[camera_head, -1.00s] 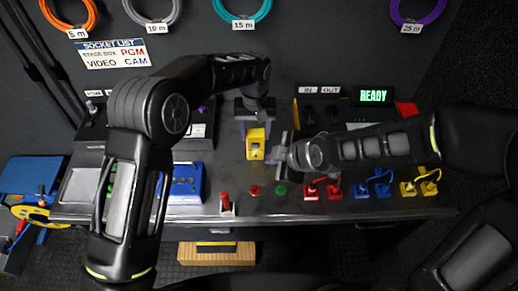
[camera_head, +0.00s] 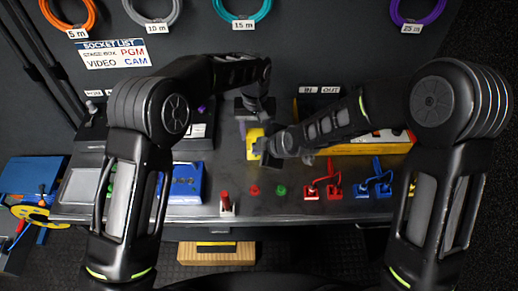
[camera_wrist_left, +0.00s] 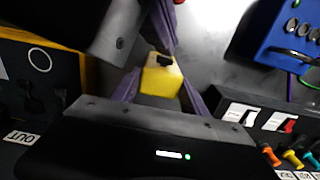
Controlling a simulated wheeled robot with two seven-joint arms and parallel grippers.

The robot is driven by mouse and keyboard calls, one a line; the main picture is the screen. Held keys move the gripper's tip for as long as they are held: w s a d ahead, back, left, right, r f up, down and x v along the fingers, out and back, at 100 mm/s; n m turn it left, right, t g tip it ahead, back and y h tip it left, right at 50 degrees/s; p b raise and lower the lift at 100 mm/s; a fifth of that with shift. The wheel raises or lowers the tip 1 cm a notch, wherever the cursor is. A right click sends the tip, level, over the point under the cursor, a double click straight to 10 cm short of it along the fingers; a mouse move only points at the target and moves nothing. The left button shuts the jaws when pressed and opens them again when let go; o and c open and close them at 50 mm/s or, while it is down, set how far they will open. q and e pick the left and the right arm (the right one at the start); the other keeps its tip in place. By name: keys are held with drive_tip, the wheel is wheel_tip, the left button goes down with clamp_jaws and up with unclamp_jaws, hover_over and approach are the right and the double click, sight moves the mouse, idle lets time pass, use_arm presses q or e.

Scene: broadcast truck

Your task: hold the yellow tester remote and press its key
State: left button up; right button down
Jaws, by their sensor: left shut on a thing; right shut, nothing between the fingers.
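The yellow tester remote (camera_head: 252,142) is above the desk's middle in the head view, partly covered by my right gripper. It also shows in the left wrist view (camera_wrist_left: 158,82), with a dark piece on its upper edge. My left gripper (camera_head: 245,124) is shut on it, with a purple finger on each side in the wrist view. My right gripper (camera_head: 264,150) is shut and empty, right up against the remote in the head view. In the wrist view its purple fingers reach down close to the remote. I cannot tell whether they touch the key.
A blue box (camera_head: 186,182) stands on the desk at left. A red switch (camera_head: 227,204), red and green buttons, and red (camera_head: 322,190) and blue (camera_head: 373,187) connectors line the front edge. A yellow-edged IN/OUT panel (camera_head: 300,110) stands behind my right forearm.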

use_arm(q)
drive_tip(key=shift+s, duration=0.15)
use_arm(e)
drive_tip(key=shift+w, duration=1.05)
use_arm(q)
drive_tip(key=shift+d, duration=0.1)
use_arm(e)
drive_tip(key=shift+d, duration=0.1)
drive_tip(key=shift+s, duration=0.1)
use_arm(q)
drive_tip(key=shift+f, duration=0.1)
drive_tip(key=shift+a, duration=0.2)
use_arm(e)
drive_tip(key=s+d+r, duration=0.3)
drive_tip(key=s+r, duration=0.4)
drive_tip(key=s, duration=0.2)
drive_tip(key=shift+d+r, duration=0.25)
drive_tip(key=shift+r, duration=0.15)
drive_tip(key=shift+s, duration=0.1)
